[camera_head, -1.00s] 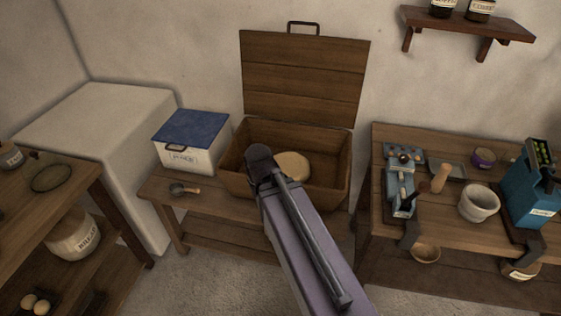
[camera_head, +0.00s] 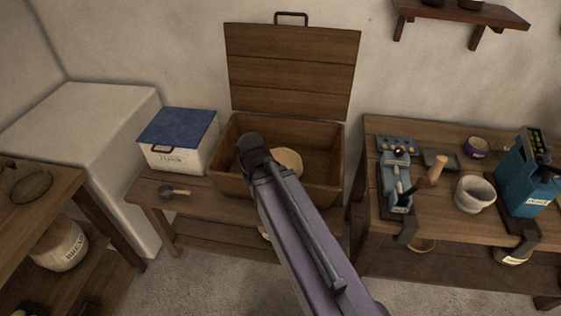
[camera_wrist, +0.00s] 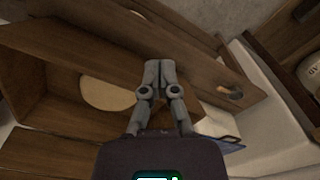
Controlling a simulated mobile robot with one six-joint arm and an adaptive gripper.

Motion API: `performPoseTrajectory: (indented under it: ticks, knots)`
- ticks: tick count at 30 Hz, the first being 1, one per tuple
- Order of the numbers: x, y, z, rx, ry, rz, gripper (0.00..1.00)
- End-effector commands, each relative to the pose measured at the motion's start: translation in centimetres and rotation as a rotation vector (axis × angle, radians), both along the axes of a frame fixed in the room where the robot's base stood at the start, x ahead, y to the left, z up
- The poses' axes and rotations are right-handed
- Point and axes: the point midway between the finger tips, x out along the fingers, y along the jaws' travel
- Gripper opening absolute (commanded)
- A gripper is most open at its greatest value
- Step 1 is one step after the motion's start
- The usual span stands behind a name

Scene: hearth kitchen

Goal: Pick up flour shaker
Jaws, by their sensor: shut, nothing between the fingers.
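I cannot make out a flour shaker for certain in either view. A white tin with a blue lid (camera_head: 178,140), labelled FLOUR, stands on the bench left of the open wooden box. A small pale shape (camera_head: 265,232) shows partly behind my arm, below the bench top; I cannot tell what it is. My gripper (camera_wrist: 158,68) is shut and empty in the wrist view, fingertips together, in front of the bench and box. In the head view my arm reaches towards the box and hides its front and the gripper's fingers.
The wooden box (camera_head: 220,180) has its lid up and holds a round pale thing (camera_head: 288,161). A scoop (camera_head: 174,191) lies on the bench. On the right table (camera_head: 430,222) are a blue clamped device (camera_head: 395,180), a bowl (camera_head: 475,193) and a teal machine (camera_head: 527,178). Grey floor shows below.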

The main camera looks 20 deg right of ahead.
Motion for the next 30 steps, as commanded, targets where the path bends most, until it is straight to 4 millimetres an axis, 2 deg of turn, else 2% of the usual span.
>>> performPoseTrajectory:
  ticks: [7, 15, 17, 18, 20, 24, 30]
  knots:
    - [0.01, 0.0, 0.0, 0.0, 0.0, 0.0, 0.0]
    - [0.01, 0.0, 0.0, 0.0, 0.0, 0.0, 0.8]
    - [0.01, 0.0, 0.0, 0.0, 0.0, 0.0, 0.98]
    - [0.01, 0.0, 0.0, 0.0, 0.0, 0.0, 1.0]
    - [0.01, 0.0, 0.0, 0.0, 0.0, 0.0, 1.0]
    - [0.0, 0.0, 0.0, 0.0, 0.0, 0.0, 0.58]
    - [0.01, 0.0, 0.0, 0.0, 0.0, 0.0, 0.57]
